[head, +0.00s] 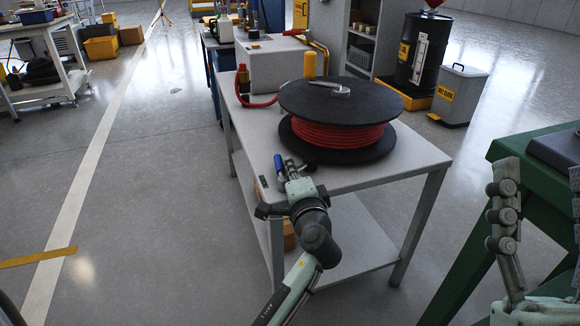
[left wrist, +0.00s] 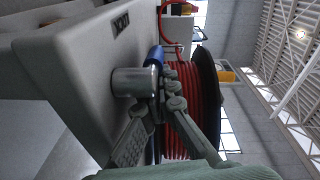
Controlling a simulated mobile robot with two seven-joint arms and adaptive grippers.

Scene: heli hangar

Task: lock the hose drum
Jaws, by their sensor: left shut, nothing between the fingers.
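The hose drum (head: 340,120) lies flat on the grey table, with red hose wound between two black discs; its hose also shows in the left wrist view (left wrist: 178,100). A blue-handled part (head: 279,165) stands at the table's near left corner, beside the drum. In the left wrist view the blue handle (left wrist: 154,56) is beside a metal cylinder (left wrist: 133,82). My left gripper (head: 291,168) is shut and empty, close by the blue handle; I cannot tell whether they touch. My right gripper (head: 540,175) is partly in view at the right edge, its fingers apart, away from the drum.
The grey table (head: 405,165) has a white box (head: 277,65) and a yellow cylinder (head: 309,65) behind the drum. A green stand (head: 520,150) is at the right. A black barrel (head: 423,50) and a grey bin (head: 460,93) stand behind.

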